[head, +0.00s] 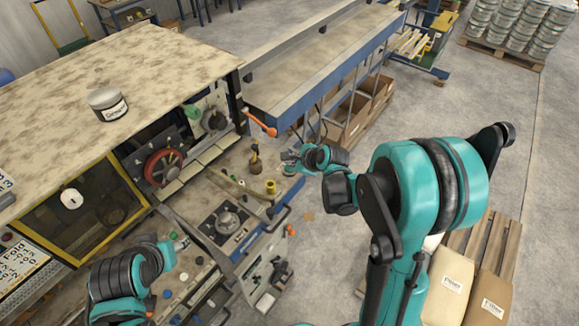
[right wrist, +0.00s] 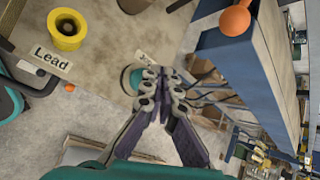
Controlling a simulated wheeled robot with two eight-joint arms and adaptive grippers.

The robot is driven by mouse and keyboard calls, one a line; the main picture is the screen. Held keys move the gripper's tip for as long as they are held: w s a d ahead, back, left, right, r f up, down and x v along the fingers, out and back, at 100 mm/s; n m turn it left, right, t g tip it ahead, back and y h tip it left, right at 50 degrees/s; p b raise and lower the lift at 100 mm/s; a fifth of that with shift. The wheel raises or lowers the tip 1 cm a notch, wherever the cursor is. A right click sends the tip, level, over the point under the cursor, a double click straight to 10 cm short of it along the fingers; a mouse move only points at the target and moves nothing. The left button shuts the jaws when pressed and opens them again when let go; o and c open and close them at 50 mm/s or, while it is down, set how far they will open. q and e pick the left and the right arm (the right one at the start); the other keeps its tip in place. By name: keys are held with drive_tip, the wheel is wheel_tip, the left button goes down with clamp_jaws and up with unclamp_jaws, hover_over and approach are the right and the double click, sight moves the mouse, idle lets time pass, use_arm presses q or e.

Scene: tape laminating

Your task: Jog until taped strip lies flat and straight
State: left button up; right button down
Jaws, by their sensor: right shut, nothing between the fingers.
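A thin pale curved strip (head: 232,183) runs over the machine's worktop in the head view; I cannot tell whether it is the taped strip. A red handwheel (head: 163,167) sits in the machine's open bay. An orange-ended lever (head: 262,126) sticks out at the bay's right; an orange ball (right wrist: 235,20) shows in the right wrist view. My right gripper (head: 290,160) is beyond the worktop's right end; in its wrist view the fingertips (right wrist: 160,76) are together and empty. My left gripper (head: 182,243) is small at the worktop's left front, its fingers unclear.
A yellow spool (head: 270,186) stands on the worktop; it shows beside a "Lead" label in the right wrist view (right wrist: 67,30). A grey labelled tin (head: 107,103) stands on the machine's top. A blue-framed conveyor (head: 310,75) lies behind. Grey floor (head: 455,115) is open at right.

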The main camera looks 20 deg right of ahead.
drive_tip(key=shift+f, duration=0.1)
idle(0.3)
drive_tip(key=shift+f+b, duration=0.3)
drive_tip(key=shift+b, duration=0.25)
